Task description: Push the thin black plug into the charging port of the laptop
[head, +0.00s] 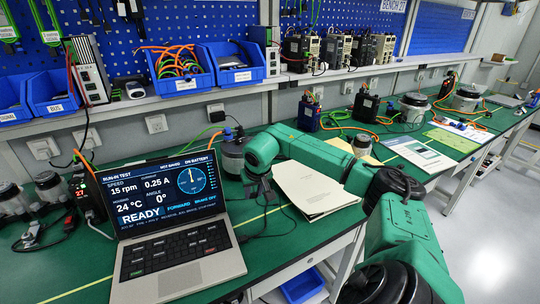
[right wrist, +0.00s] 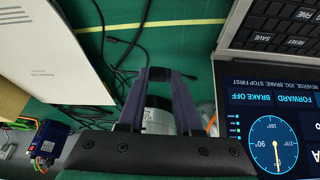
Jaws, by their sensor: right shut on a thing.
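The open laptop (head: 180,252) stands on the green bench in the head view, its lit screen facing me. Its keyboard edge (right wrist: 224,38) and screen (right wrist: 285,105) also show at the right of the right wrist view. My right gripper (head: 258,190) is beside the laptop's right side, apart from it. In the right wrist view, its two fingers are shut on the thin black plug (right wrist: 159,73), with a thin dark end sticking out toward the laptop side. The charging port cannot be made out. My left gripper is not in view.
A cream folder (head: 305,182) lies right of the gripper. Black cables (right wrist: 122,60) and another loose plug end lie on the bench beneath. A round motor (head: 233,152) stands behind the gripper.

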